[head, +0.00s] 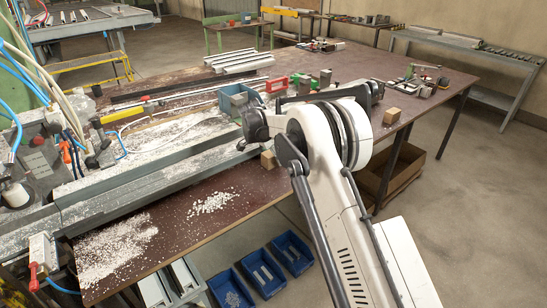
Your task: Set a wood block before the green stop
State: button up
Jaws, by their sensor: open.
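A wood block (268,160) stands near the front edge of the brown bench, just below the dark end of my arm. A second wood block (391,116) sits at the bench's right edge, right of my arm. A green stop-like piece (325,77) stands upright mid-bench behind my arm; I cannot tell for sure that it is the stop. My gripper (254,134) appears as the dark end left of my white arm joint, above the first block and apart from it. It looks open and empty; its fingertips are hard to make out.
A long grey rail (150,180) runs across the bench at left, with white chips around it. A red frame (277,84) and a blue-grey box (236,98) stand behind my gripper. White profiles (238,61) lie farther back. Blue bins (262,275) are on the floor.

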jog(key=v, duration=1)
jog(key=shift+s+a+r, duration=0.1)
jog(key=shift+a+r, duration=0.1)
jog(key=shift+r, duration=0.15)
jog(key=shift+s+d+r, duration=0.15)
jog(key=shift+r, duration=0.45)
jog(key=s+d+r+n+t+y, duration=0.15)
jog(key=s+d+r+n, duration=0.35)
jog(key=s+d+r, duration=1.5)
jog(key=s+d+f+n+t, duration=0.1)
jog(key=s+d+f, duration=0.2)
jog(key=s, duration=0.6)
jog(key=s+d+f+n+y, duration=0.1)
jog(key=s+d+f+n, duration=0.1)
jog(key=s, duration=0.8)
jog(key=s+d+f+n+t, duration=0.1)
jog(key=s+d+f, duration=0.3)
jog(key=s, duration=0.6)
jog(key=shift+s+n+t+y, duration=0.15)
jog(key=shift+n+t+y, duration=0.15)
jog(key=shift+t+y, duration=0.05)
